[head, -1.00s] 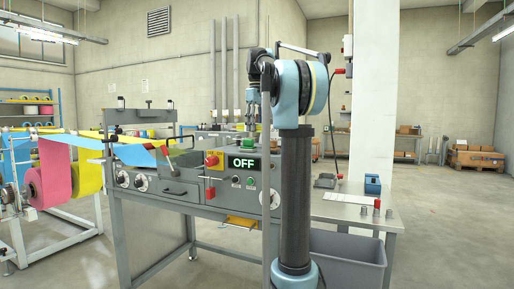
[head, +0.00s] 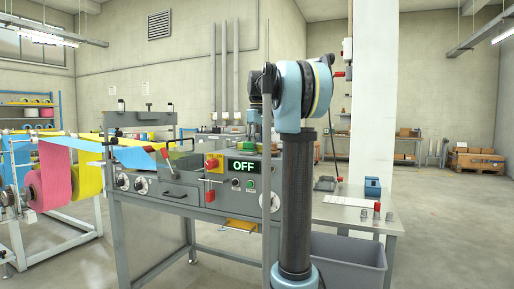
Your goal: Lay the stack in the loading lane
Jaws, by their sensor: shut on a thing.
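My gripper (head: 254,132) is small and partly hidden behind a thin upright post and my own arm. It hangs over the machine, behind the OFF panel (head: 243,164). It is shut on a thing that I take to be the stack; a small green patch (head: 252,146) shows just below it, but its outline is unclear. The wrapping machine (head: 160,190) stands at centre left, with blue film (head: 137,157) and yellow film running in from the left. The loading lane cannot be made out clearly from here.
Pink (head: 56,170) and yellow (head: 89,172) film rolls stand at left. A grey bin (head: 347,258) sits under the steel table (head: 385,222) at right. A blue box (head: 372,186) and a white sheet (head: 349,201) lie on that table. The floor at right is free.

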